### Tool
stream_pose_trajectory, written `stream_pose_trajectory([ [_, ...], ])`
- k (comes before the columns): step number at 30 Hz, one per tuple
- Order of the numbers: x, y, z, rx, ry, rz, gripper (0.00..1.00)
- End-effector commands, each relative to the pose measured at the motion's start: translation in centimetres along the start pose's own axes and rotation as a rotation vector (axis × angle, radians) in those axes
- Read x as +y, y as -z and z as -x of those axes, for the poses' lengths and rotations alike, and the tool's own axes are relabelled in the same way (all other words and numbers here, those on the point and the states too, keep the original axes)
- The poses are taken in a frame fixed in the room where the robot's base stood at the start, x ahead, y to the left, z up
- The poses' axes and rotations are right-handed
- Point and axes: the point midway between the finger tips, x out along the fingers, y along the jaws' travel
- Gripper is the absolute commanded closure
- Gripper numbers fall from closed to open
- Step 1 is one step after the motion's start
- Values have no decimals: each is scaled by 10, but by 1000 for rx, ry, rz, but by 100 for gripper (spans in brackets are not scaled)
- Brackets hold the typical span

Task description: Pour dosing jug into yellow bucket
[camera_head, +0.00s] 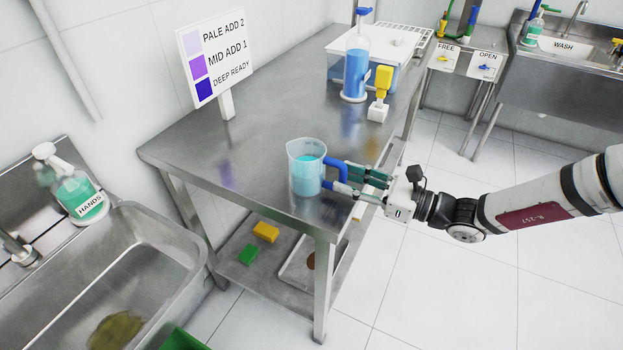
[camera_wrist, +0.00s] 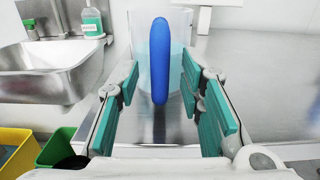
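The dosing jug (camera_head: 305,174) is clear, holds light blue liquid and has a blue handle. It stands upright near the front corner of the steel table. My gripper (camera_head: 350,180) is at the handle side of the jug. In the wrist view the blue handle (camera_wrist: 159,62) stands between my two green-padded fingers, with gaps on both sides. My gripper is open. A yellow bucket (camera_wrist: 12,152) shows partly at the lower left of the wrist view; it is out of the head view.
A green bucket (camera_wrist: 60,150) stands beside the yellow one. A sink (camera_head: 150,255) with a soap bottle (camera_head: 78,190) is left of the table (camera_head: 245,150). A colour sign (camera_head: 214,58), blue bottle (camera_head: 356,68) and yellow-topped item (camera_head: 381,85) stand farther back.

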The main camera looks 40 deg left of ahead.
Motion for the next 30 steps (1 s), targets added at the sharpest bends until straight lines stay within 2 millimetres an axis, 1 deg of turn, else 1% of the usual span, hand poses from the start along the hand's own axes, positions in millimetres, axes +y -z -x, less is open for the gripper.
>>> stream_pose_trajectory([
  [1,0,0,0,0,0,0,76],
  [4,0,0,0,0,0,0,99],
  [5,0,0,0,0,0,0,100],
  [16,0,-3,0,-3,0,1,100],
  [30,0,-19,0,-3,0,2,100],
])
